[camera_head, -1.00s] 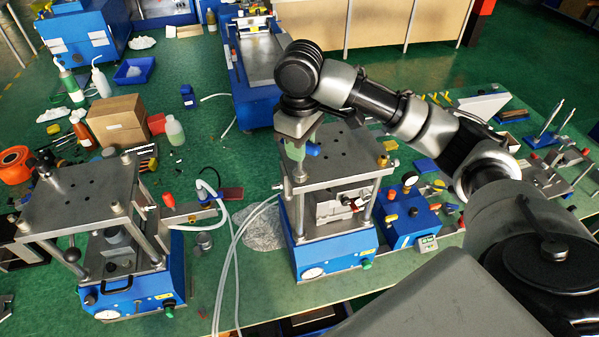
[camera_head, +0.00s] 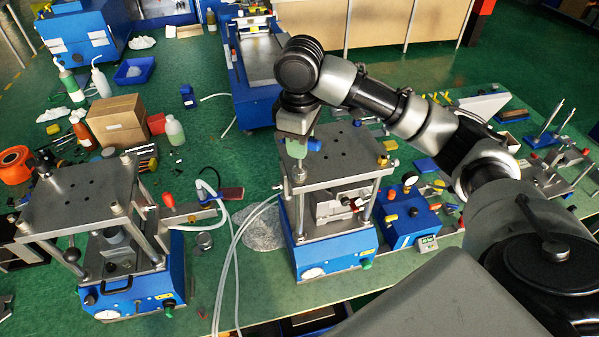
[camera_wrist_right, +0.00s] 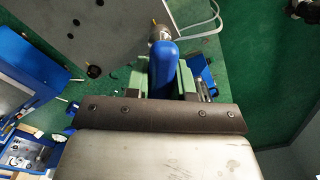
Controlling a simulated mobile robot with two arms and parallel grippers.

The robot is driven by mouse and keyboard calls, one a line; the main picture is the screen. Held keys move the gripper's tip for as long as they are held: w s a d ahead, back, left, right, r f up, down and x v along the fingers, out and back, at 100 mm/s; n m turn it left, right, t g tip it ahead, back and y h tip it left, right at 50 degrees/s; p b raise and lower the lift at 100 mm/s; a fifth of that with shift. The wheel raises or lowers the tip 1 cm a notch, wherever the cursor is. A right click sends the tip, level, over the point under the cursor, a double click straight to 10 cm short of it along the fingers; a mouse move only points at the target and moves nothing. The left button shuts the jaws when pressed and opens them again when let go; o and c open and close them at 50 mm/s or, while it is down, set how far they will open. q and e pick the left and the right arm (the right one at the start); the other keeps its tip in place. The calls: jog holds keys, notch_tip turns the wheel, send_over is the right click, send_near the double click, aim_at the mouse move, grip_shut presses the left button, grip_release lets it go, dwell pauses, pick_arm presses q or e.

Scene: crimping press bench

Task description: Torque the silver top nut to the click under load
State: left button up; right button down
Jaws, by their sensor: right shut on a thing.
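The middle press has a grey top plate (camera_head: 345,152) on posts, with a blue base. A silver nut (camera_head: 299,173) sits at the plate's left corner, below my right gripper. My right gripper (camera_head: 297,150), with green fingers, is shut on a blue-handled tool (camera_head: 313,144). In the right wrist view, the blue handle (camera_wrist_right: 163,65) lies between the green fingers (camera_wrist_right: 137,80), and a silver round part (camera_wrist_right: 160,34) shows at its far end, beside the plate's edge. Whether the tool is seated on the nut is hard to tell. My left gripper is not in view.
A second press (camera_head: 75,195) stands at the left. Pale hoses (camera_head: 233,250) run between the presses. A blue gauge box (camera_head: 408,218) stands right of the middle press. A cardboard box (camera_head: 118,121) and bottles stand at the back left. Green bench shows in front.

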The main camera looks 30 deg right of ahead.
jog(key=shift+r, duration=2.15)
